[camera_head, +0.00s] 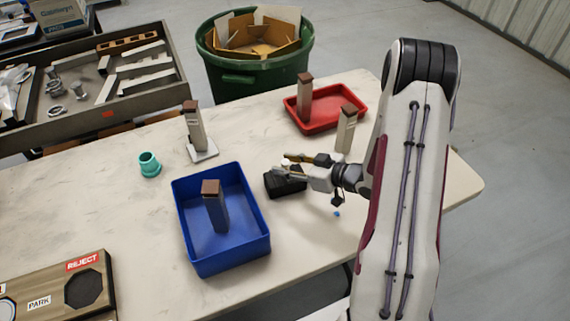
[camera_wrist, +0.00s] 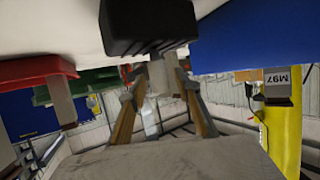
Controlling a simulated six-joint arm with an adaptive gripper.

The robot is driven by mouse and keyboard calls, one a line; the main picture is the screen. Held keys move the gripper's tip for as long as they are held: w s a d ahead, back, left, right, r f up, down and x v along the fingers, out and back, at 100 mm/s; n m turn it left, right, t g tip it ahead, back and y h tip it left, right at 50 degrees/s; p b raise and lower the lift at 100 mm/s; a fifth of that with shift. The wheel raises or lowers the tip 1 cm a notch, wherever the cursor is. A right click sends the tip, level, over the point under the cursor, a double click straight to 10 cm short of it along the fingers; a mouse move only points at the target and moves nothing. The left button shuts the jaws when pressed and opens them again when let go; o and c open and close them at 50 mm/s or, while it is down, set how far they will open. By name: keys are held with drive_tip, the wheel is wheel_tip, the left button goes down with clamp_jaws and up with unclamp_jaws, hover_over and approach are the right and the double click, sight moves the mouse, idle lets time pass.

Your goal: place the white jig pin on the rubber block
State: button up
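The black rubber block (camera_head: 284,184) lies on the pale table to the right of the blue tray; it also shows at the top of the wrist view (camera_wrist: 150,25). My gripper (camera_head: 290,167) reaches in from the right, with its fingertips close above the block. In the wrist view its two fingers (camera_wrist: 162,85) close in on a small whitish piece between the tips, which looks like the white jig pin (camera_wrist: 164,78). The pin shows only as a small white spot in the head view (camera_head: 285,162). Its lower end and any contact with the block cannot be made out.
Brown-topped posts stand in the blue tray (camera_head: 254,245), on a white plate (camera_head: 204,156), in the red tray (camera_head: 350,101) and near my arm (camera_head: 346,128). A teal cup (camera_head: 149,165) stands left. A green bin (camera_head: 244,85) is behind the table.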

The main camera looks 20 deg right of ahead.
drive_tip(key=v, duration=1.1)
drive_tip(key=shift+s, duration=0.15)
drive_tip(key=shift+d, duration=0.1)
idle(0.5)
drive_tip(key=w+d+r+g+h, duration=0.1)
drive_tip(key=w+d+r+h, duration=0.35)
drive_tip(key=r+h, duration=0.3)
drive_tip(key=s+a+r+m+g+h, duration=0.1)
drive_tip(key=s+a+r+m+h, duration=0.2)
drive_tip(key=r, duration=0.7)
drive_tip(key=s+a+r+m+g+y, duration=0.1)
drive_tip(key=s+a+r+g, duration=0.1)
drive_tip(key=s+a, duration=0.6)
drive_tip(key=s+a+r+m+g+y, duration=0.1)
drive_tip(key=s+a+r+m+y, duration=0.1)
drive_tip(key=s+a, duration=0.7)
drive_tip(key=s, duration=0.5)
drive_tip(key=shift+s+r+g, duration=0.35)
drive_tip(key=shift+s+g, duration=0.05)
